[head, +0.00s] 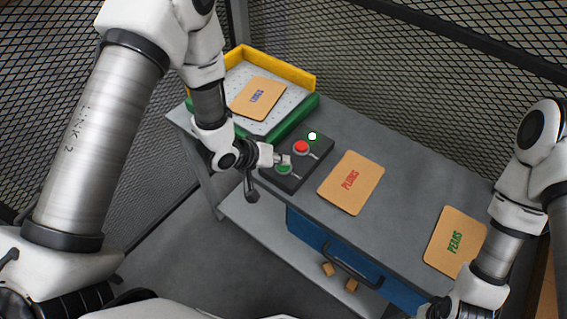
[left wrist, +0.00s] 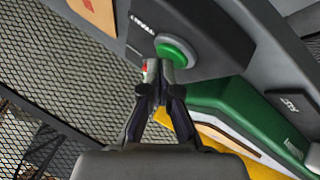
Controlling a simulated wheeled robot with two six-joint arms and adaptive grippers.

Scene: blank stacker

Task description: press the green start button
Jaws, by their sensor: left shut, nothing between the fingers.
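The green start button (head: 283,168) sits on a dark control box (head: 316,158) on the grey bench, nearer the front edge than the red button (head: 302,147). In the left wrist view the green button (left wrist: 175,50) shows as a domed cap in a grey ring. My left gripper (head: 284,160) is shut and empty, its tips over the box right at the green button. In the left wrist view its fingertips (left wrist: 158,70) overlap the button's lower edge; I cannot tell whether they touch.
A small white lamp (head: 312,136) glows behind the red button. A tray with yellow (head: 290,70) and green (head: 296,117) walls stands at the back left. Mats labelled PLUMS (head: 351,183) and PEARS (head: 455,241) lie to the right. A blue drawer (head: 309,240) is below. Mesh walls surround the bench.

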